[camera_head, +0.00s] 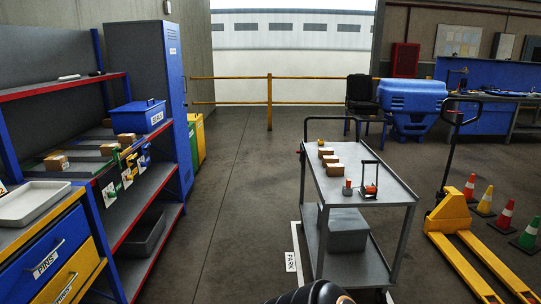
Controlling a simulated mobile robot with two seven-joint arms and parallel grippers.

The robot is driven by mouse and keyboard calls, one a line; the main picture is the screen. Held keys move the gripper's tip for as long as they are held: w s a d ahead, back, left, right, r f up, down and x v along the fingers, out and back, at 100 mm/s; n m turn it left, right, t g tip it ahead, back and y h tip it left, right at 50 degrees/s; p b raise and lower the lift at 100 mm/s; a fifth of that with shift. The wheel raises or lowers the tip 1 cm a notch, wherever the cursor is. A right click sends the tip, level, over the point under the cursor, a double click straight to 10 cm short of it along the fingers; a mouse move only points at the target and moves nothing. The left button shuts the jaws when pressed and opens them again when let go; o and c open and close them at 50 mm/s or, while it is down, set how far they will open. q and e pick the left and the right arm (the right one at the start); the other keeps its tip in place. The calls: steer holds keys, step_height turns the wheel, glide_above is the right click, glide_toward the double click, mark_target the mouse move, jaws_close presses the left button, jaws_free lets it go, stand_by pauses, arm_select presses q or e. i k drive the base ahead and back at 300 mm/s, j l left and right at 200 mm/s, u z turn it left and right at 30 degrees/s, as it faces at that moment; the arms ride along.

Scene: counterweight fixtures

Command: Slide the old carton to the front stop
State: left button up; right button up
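Several small brown cartons sit in lanes on the middle level of the rack at left. One carton (57,162) lies nearest me, another carton (109,149) is farther along, and a third carton (126,138) is beyond it. I cannot tell which is the old one. Green, yellow and blue pieces with white tags line the front edge of the lanes, such as the green piece (109,194); which is the front stop is unclear. Neither gripper shows; a dark rounded part of my arm is at the bottom edge.
A blue bin (137,116) stands at the rack's far end, and a grey tray (36,203) on the near drawer cabinet. A grey cart (384,191) with small boxes stands at centre right. A yellow pallet jack (451,222) and cones are at right. The aisle floor is clear.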

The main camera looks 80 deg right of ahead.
mark_target(52, 163)
steer(key=l+z, duration=0.15)
steer(key=z, duration=0.3)
steer(key=l+z, duration=0.15)
steer(key=z, duration=0.25)
steer(key=l+z, duration=0.1)
steer(key=z, duration=0.35)
steer(key=i+l+z, duration=0.2)
steer(key=l+z, duration=0.2)
steer(key=i+l+z, duration=0.2)
steer(key=l+z, duration=0.2)
steer(key=i+l+z, duration=0.5)
steer(key=i+l, duration=0.5)
steer(key=i, duration=0.15)
steer(key=i+l, duration=0.25)
steer(key=i, duration=0.15)
steer(key=i+l, duration=0.25)
steer(key=u, duration=1.55)
steer(key=i+l, duration=0.05)
steer(key=l, duration=0.05)
